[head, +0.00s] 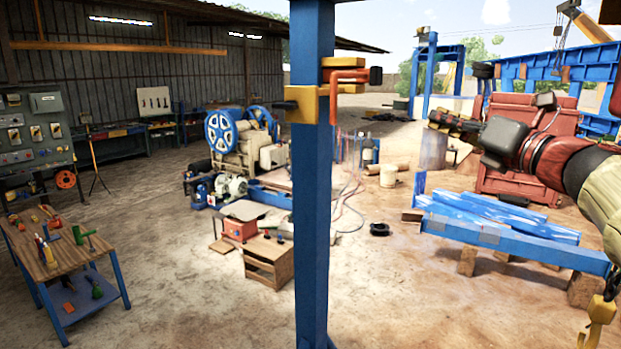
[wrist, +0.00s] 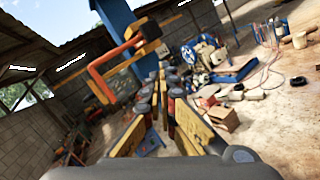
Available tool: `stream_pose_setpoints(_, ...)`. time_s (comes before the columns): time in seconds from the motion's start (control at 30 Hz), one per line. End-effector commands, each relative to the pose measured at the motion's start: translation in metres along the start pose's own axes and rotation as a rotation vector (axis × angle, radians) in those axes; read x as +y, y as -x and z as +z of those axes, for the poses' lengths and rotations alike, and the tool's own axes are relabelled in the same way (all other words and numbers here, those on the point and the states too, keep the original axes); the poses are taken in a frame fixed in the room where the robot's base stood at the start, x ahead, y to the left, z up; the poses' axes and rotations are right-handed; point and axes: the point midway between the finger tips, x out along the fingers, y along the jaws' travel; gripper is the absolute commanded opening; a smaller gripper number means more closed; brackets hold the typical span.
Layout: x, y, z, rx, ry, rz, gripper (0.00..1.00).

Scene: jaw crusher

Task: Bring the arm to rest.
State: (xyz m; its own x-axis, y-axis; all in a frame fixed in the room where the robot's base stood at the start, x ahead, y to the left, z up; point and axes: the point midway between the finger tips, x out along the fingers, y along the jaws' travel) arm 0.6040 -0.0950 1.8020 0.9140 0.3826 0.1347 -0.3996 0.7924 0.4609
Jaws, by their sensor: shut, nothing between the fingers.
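My arm reaches in from the right edge of the head view. My gripper (head: 436,119) is at its left end, raised in the air and pointing left. It appears in front of the red machine part and above the blue beams. In the wrist view my gripper (wrist: 167,74) shows its two fingers running forward and meeting near the tips. It is shut, with nothing held between the fingers.
A blue post (head: 312,220) with an orange clamp (head: 347,78) stands mid-view; the clamp shows left of my fingers in the wrist view (wrist: 108,66). Blue beams (head: 515,243) lie low at right. A tool table (head: 68,258) stands left.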

Motion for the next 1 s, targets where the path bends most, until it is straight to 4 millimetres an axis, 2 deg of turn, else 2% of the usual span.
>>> stream_pose_setpoints(0.03, -0.024, 0.003, 0.008, -0.069, -0.119, -0.069, 0.0)
stream_pose_setpoints(0.1, -0.058, 0.014, 0.021, -0.185, -0.304, -0.169, 0.0)
stream_pose_setpoints(0.17, -0.087, 0.028, 0.025, -0.288, -0.468, -0.248, 0.0)
stream_pose_setpoints(0.27, -0.13, 0.058, 0.014, -0.458, -0.745, -0.368, 0.0)
stream_pose_setpoints(0.37, -0.168, 0.095, -0.02, -0.624, -1.026, -0.486, 0.0)
stream_pose_setpoints(0.47, -0.195, 0.133, -0.072, -0.776, -1.294, -0.603, 0.0)
stream_pose_setpoints(0.5, -0.202, 0.146, -0.096, -0.827, -1.388, -0.647, 0.0)
stream_pose_setpoints(0.67, -0.212, 0.197, -0.195, -1.0, -1.71, -0.823, 0.0)
stream_pose_setpoints(0.7, -0.21, 0.208, -0.22, -1.035, -1.778, -0.869, 0.0)
stream_pose_setpoints(0.87, -0.193, 0.249, -0.322, -1.145, -2.014, -1.06, 0.0)
stream_pose_setpoints(1.0, -0.164, 0.282, -0.409, -1.198, -2.175, -1.243, 0.0)
